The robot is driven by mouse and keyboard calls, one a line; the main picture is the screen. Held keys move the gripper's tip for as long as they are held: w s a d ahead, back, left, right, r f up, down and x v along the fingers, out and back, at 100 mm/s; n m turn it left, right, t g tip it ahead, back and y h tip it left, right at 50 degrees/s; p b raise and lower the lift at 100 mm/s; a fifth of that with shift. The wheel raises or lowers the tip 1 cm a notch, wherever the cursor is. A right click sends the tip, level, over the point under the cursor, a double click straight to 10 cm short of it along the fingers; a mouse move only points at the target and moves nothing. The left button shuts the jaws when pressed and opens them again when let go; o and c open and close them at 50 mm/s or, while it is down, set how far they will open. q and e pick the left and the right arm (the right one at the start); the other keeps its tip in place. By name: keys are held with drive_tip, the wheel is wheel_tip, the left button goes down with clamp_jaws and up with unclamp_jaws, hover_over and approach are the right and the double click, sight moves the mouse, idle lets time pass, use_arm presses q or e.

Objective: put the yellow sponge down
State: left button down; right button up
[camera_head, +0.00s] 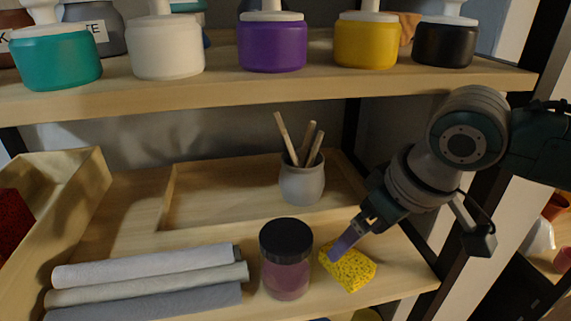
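The yellow sponge (352,273) is at the front of the lower shelf (400,268), just right of a jar with a black lid. My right gripper (341,249) comes in from the right, and its fingers overlap the sponge's upper left corner. Only one finger side shows clearly, so I cannot tell whether it grips the sponge or is open around it. The sponge looks tilted in the picture and is at or very close to the shelf board; its underside is hidden. My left gripper is not in view.
The dark-lidded jar (286,262) stands close left of the sponge. Rolled cloths (150,277) lie further left. A grey pot with wooden sticks (302,180) stands behind in a shallow tray (215,213). The upper shelf (270,88) holds several pump bottles.

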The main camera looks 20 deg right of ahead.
drive_tip(key=v, duration=0.5)
drive_tip(key=s+a+f+n+y, duration=0.1)
drive_tip(key=s+a+f, duration=0.1)
drive_tip(key=s+a, duration=0.65)
drive_tip(key=s+d+r+h, duration=0.1)
drive_tip(key=s+d, duration=0.1)
drive_tip(key=s, duration=0.6)
drive_tip(key=shift+m+g+p, duration=0.4)
drive_tip(key=shift+s, duration=0.1)
